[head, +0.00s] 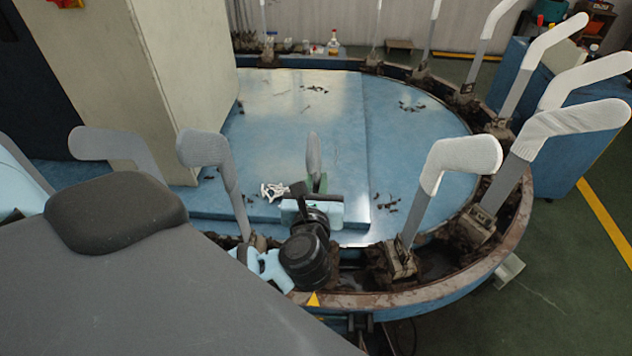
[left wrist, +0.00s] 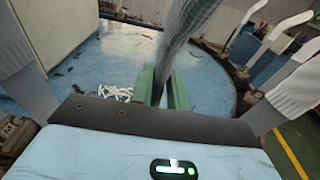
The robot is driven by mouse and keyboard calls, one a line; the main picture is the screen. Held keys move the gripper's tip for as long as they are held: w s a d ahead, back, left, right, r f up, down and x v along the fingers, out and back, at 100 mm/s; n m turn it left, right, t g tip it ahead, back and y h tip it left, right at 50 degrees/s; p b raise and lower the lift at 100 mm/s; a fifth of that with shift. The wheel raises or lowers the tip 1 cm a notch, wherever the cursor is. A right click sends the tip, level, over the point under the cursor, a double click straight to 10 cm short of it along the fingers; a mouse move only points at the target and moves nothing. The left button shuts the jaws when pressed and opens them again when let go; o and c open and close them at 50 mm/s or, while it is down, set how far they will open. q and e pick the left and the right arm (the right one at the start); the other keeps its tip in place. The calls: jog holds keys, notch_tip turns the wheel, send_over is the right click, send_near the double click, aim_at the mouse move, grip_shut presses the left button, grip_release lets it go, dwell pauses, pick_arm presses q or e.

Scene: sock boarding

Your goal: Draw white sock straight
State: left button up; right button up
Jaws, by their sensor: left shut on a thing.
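My left gripper (head: 318,184) has green fingers and a pale blue body. It is shut on a narrow upright sock (head: 314,154) that looks grey here, perhaps from shade. In the left wrist view the ribbed knit of this sock (left wrist: 188,30) rises from between the green fingers (left wrist: 162,88). I cannot tell whether a board is inside it. A board with a white sock (head: 465,155) stands to the right, and another light sock on its board (head: 575,119) stands beyond it. My right gripper is not in view.
Angled grey boards (head: 205,149) stand around the rim of the round blue table (head: 335,110). A tangled white clump (head: 273,191) and dark scraps lie on the table. A beige cabinet (head: 185,75) rises at the left. Green floor (head: 560,250) is open at the right.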

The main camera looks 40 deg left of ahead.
pick_arm(q)
jog(key=shift+s+f, duration=0.1)
jog(key=shift+f, duration=0.2)
dwell(0.9)
jog(key=o, duration=0.9)
jog(key=shift+r, duration=0.1)
jog(key=shift+r, duration=0.1)
jog(key=v, duration=0.6)
jog(key=f+v, duration=0.1)
jog(key=v, duration=0.2)
dwell(0.4)
